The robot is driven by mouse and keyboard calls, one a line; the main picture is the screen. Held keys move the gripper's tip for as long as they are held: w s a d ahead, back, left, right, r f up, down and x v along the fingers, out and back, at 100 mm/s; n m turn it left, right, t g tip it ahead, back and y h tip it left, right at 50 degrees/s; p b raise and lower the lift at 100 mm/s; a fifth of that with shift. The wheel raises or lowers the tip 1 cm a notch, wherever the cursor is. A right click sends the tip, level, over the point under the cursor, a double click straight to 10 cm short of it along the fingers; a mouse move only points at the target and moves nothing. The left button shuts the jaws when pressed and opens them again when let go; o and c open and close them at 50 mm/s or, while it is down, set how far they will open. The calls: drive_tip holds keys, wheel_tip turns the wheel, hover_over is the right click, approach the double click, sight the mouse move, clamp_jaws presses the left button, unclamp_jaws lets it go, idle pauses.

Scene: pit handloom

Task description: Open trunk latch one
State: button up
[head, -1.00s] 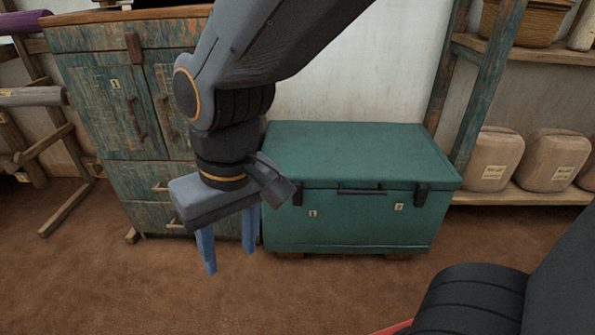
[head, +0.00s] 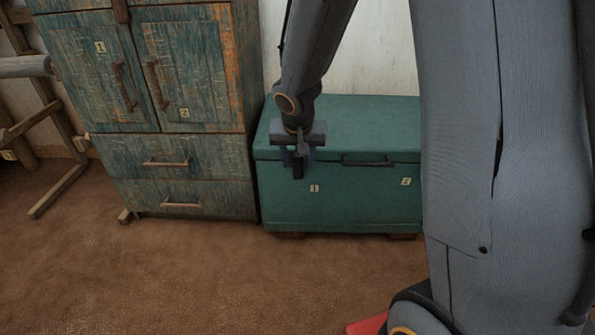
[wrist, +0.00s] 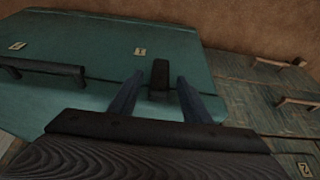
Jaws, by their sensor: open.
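The green trunk (head: 345,210) stands on the floor with its lid down. Latch one (head: 298,171) is a dark tab at the left of its front, near the label 1 (head: 314,188). My gripper (head: 298,158) is at the trunk's upper front edge, over that latch and partly hiding it. In the wrist view, the open fingers stand either side of the latch (wrist: 160,73), with gaps visible on both sides. I cannot tell whether either finger touches it. The latch appears to hang down across the lid seam. Latch two is hidden behind my arm in the head view.
A dark handle (head: 367,161) is on the trunk front, right of the latch; label 2 (head: 405,181) is farther right. A worn teal cabinet (head: 190,150) with doors and drawers stands close on the left.

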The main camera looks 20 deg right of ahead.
sight(298, 163)
drive_tip(key=shift+b+x, duration=0.9)
drive_tip(key=shift+x, duration=1.2)
drive_tip(key=c, duration=1)
drive_tip(key=shift+c, duration=0.2)
